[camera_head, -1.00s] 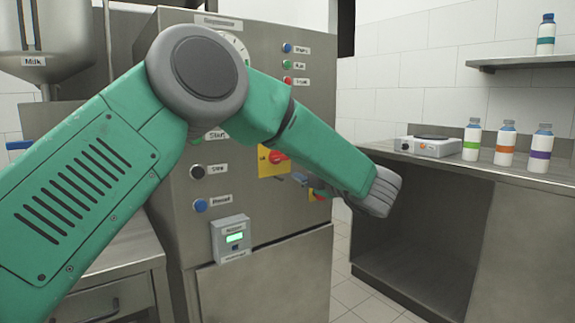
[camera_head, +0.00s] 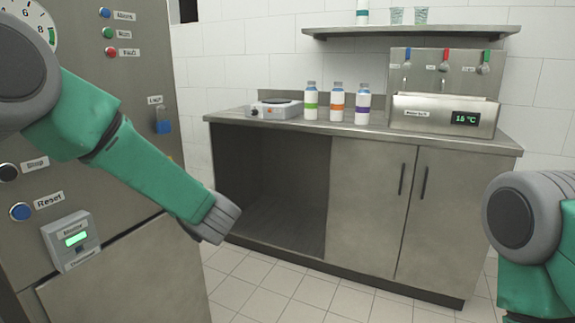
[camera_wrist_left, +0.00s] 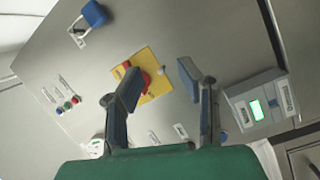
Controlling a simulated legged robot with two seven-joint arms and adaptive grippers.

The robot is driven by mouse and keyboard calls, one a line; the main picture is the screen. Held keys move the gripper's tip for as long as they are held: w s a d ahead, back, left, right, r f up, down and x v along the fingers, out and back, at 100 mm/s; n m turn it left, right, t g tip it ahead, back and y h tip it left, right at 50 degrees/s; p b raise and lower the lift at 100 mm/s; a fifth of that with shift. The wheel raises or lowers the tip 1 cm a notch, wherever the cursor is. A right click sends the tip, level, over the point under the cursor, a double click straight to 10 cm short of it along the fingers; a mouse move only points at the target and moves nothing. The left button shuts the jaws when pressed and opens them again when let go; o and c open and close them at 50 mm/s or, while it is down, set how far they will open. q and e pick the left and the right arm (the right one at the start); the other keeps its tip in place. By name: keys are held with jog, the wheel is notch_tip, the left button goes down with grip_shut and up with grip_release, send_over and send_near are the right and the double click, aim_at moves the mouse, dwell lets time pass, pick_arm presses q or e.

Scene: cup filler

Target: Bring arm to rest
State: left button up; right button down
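My left arm (camera_head: 150,172) comes in from the left in the head view, bent at the elbow in front of the steel control cabinet (camera_head: 120,265). Its fingers are not visible there. In the left wrist view my left gripper (camera_wrist_left: 152,82) is open, its two fingers spread with nothing between them. Beyond the fingers is the cabinet face with a red knob on a yellow plate (camera_wrist_left: 155,90); the fingers look apart from it. My right arm (camera_head: 530,225) shows only in part at the right edge of the head view; its gripper is out of view.
A shelf (camera_head: 410,31) above holds cups. A blue padlock (camera_head: 162,127) hangs on the cabinet. The tiled floor (camera_head: 270,285) is clear.

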pick_arm(q)
jog(key=s+d+f+m+t+h+p, duration=0.1)
jog(key=s+f+m+h, duration=0.15)
jog(key=f+m, duration=0.3)
jog(key=s+d+f+m+t+h+p, duration=0.1)
jog(key=f+m+h, duration=0.3)
jog(key=f, duration=0.3)
jog(key=s+d+f+m+g+h+p, duration=0.25)
jog(key=s+f+m+g+h, duration=0.2)
jog(key=s+f+m, duration=0.65)
jog(key=s+f+m+g+h+p, duration=0.1)
jog(key=s+f+g, duration=0.1)
jog(key=s, duration=0.8)
jog(key=s+a+f+m+g+h+p, duration=0.1)
jog(key=s+f+g, duration=0.2)
jog(key=s, duration=0.7)
jog(key=s+f+m+g+h+p, duration=0.1)
jog(key=s+f+m+g, duration=0.1)
jog(key=s, duration=0.8)
jog(key=shift+s+a+f+g, duration=0.35)
jog(key=shift+a+f+g, duration=0.1)
jog(key=shift+g, duration=0.3)
jog(key=shift+w+d, duration=0.1)
jog(key=shift+w, duration=0.05)
